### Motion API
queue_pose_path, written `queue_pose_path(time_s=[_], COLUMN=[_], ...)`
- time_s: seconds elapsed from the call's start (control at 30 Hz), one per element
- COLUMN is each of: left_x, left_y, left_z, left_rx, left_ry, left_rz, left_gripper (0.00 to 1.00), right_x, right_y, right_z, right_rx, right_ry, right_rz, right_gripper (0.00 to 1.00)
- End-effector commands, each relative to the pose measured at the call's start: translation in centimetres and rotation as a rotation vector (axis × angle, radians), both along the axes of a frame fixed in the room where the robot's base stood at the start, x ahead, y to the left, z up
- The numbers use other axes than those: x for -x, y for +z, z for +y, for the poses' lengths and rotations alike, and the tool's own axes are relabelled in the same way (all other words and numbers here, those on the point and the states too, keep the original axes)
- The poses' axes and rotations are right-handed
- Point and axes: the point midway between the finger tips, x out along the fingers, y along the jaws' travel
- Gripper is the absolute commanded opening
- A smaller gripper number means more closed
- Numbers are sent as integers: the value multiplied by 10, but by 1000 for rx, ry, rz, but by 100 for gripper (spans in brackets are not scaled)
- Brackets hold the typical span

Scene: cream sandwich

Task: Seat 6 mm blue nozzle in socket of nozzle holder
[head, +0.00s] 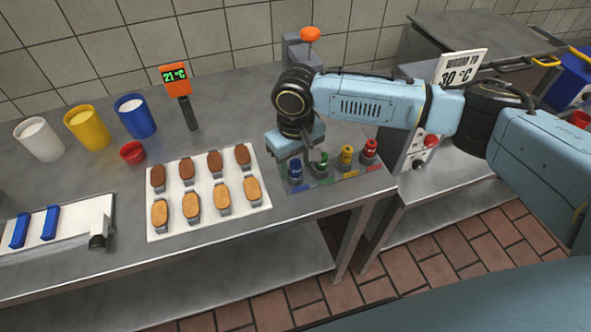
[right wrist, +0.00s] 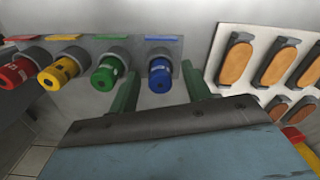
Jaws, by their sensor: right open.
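The nozzle holder (right wrist: 113,43) is a grey plate with a row of round grey sockets and colour marks. The blue nozzle (right wrist: 160,75) stands in the grey ring beside the blue mark, at the left end of the row in the head view (head: 296,172). The green nozzle (right wrist: 104,74), yellow nozzle (right wrist: 60,72) and red nozzle (right wrist: 17,72) stand in line with it. My right gripper (right wrist: 160,90) is open, one finger on each side of the blue nozzle in the wrist picture. I cannot tell whether they touch it. My left gripper is not in view.
A white tray (head: 222,210) of brown and tan biscuits lies just left of the holder. White (head: 38,138), yellow (head: 86,127) and blue (head: 134,116) cups and a thermometer (head: 176,80) stand farther left. The bench's front edge is close to the holder.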

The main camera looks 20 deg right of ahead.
Motion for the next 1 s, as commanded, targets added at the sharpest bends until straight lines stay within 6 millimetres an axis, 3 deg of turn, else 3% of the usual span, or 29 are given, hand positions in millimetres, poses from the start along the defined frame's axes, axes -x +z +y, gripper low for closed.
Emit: queue_pose_path(time_s=[0.17,0.5,0.77,1.0], left_x=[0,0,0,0], left_y=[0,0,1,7], left_z=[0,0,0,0], left_rx=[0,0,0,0], left_ry=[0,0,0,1], left_rz=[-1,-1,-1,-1], left_gripper=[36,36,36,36], right_x=[0,0,0,-1], right_y=[0,0,3,41], right_z=[0,0,0,1], right_rx=[0,-1,-1,-3], right_ry=[1,1,1,1], right_rz=[0,0,-1,-3], right_gripper=[46,1,0,0])
